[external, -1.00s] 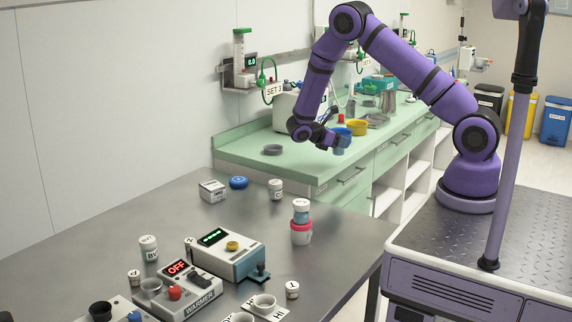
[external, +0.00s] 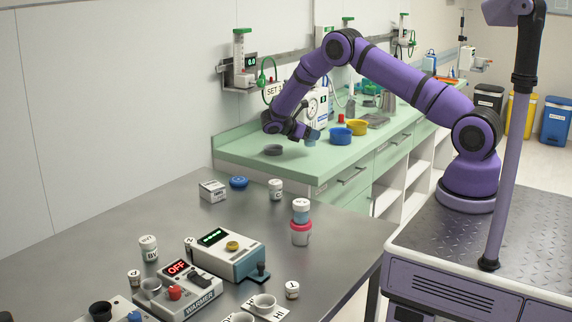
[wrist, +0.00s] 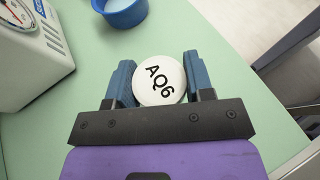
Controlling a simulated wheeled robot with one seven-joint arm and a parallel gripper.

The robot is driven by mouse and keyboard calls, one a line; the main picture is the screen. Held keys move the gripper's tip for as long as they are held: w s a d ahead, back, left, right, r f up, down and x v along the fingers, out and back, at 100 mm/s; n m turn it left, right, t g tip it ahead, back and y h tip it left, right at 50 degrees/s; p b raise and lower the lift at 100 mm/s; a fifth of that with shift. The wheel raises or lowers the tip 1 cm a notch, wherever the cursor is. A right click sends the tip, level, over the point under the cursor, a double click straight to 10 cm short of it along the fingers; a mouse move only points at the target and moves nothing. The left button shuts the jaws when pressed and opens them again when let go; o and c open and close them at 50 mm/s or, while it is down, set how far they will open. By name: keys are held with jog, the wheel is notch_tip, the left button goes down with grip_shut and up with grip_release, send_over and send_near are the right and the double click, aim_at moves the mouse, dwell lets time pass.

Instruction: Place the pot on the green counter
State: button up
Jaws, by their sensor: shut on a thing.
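The pot (wrist: 160,80), with a round white lid marked AQ6, sits between the two blue fingers of my gripper (wrist: 160,75) in the wrist view. My gripper (external: 308,132) is shut on it. In the external view the pot's bluish side (external: 311,140) shows at the fingertips, over the green counter (external: 270,172). I cannot tell whether its base touches the counter. The green counter surface (wrist: 75,110) also spreads around it in the wrist view.
A white device with a dial (wrist: 25,45) is close by. The counter's front left is bare. A metal bench (external: 120,215) holds several jars and devices.

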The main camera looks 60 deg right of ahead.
aim_at(309, 141)
jog(key=shift+w+d+f, duration=0.1)
jog(key=shift+w+d, duration=0.05)
jog(key=shift+w, duration=0.25)
jog(key=shift+f, duration=1.7)
jog(key=shift+f, duration=0.1)
jog(key=o, duration=0.9)
